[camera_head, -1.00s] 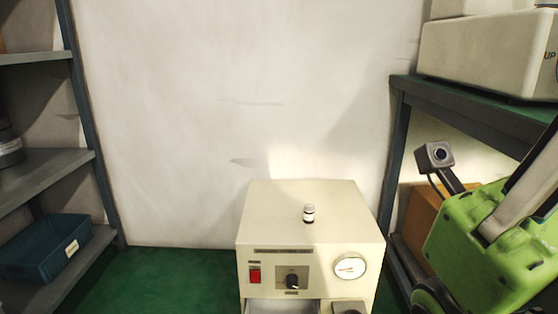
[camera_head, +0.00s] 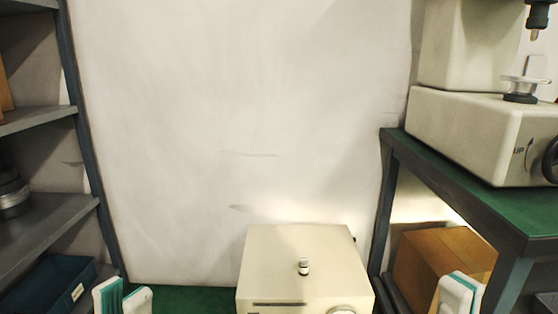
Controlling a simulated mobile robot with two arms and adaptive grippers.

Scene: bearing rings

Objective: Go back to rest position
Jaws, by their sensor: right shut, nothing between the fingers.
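My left gripper (camera_head: 123,298) shows at the bottom left edge, its two pale fingers with teal pads standing apart with nothing seen between them. My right gripper (camera_head: 460,294) shows at the bottom right, in front of the cardboard box, with its pale, teal-edged fingers together and empty. Both point upward in the picture, well apart from each other, on either side of the cream machine (camera_head: 290,275). Only the fingertips are in view; the rest of both arms is below the frame.
Left are grey shelves (camera_head: 45,225) with a blue bin (camera_head: 50,285). Right is a green-topped bench (camera_head: 450,190) bearing a pale press (camera_head: 465,130), above a cardboard box (camera_head: 435,258). The wall between is bare.

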